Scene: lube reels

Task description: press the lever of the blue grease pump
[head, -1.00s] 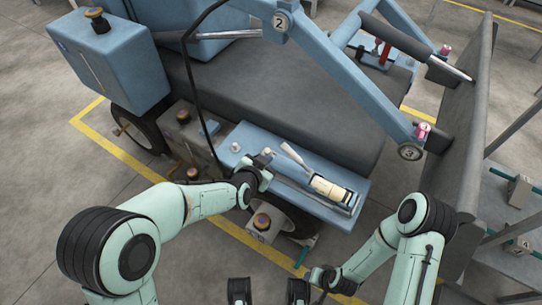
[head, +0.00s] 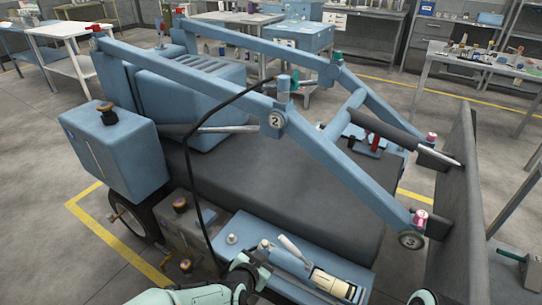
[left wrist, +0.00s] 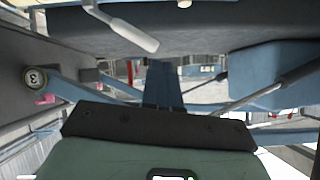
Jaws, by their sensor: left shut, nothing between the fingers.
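A pump with a cream cylinder (head: 333,284) lies on the near blue ledge (head: 228,256). Its pale lever (head: 293,248) slants up toward the left, its upper end free. The pump's body looks cream with dark bands rather than plainly blue. My left gripper (head: 263,256) is shut and empty, at the ledge just left of the lever; I see no clear contact. A pale lever (left wrist: 125,25) shows at the top of the left wrist view, apart from the gripper body.
A raised blue frame with a marked pivot (head: 276,121) and a black hose (head: 196,155) stand over the dark grey deck (head: 280,180). A dark upright plate (head: 462,195) stands on the right. A red-handled device (head: 375,142) sits on the far side.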

